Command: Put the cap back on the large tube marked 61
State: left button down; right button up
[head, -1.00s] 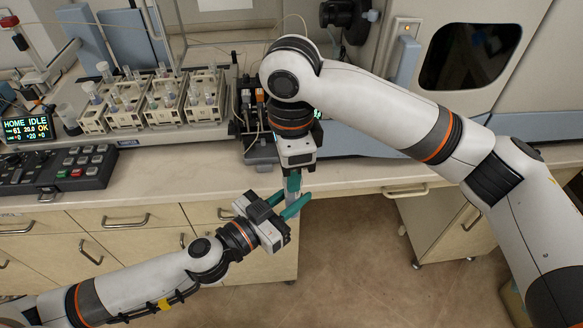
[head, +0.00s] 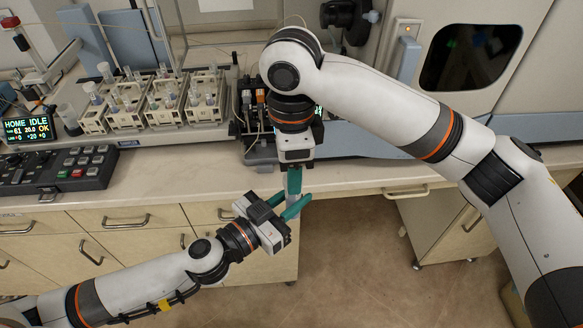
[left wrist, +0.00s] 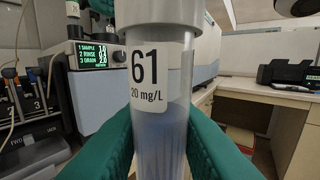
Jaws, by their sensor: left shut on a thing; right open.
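The large tube marked 61 (left wrist: 160,90) stands upright in the left wrist view, clear-walled with a white "61, 20 mg/L" label. My left gripper (head: 291,208) is shut on the tube, its green fingers on both sides. A white cap (left wrist: 160,20) shows on the tube's top; whether it is fully seated I cannot tell. My right gripper (head: 294,183) points down right above the left one. It is open, its green fingertips on either side of the cap in the left wrist view. In the head view the tube (head: 293,200) is mostly hidden between the grippers.
Both grippers are in front of the counter's edge (head: 345,178), over the floor. Racks of tubes (head: 150,103) stand at the back left, behind a keypad (head: 85,165) and a small display (head: 28,128). Drawers (head: 125,218) are below the counter.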

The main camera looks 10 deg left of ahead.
notch_tip(320, 180, up, 4)
jog(key=shift+f, duration=0.25)
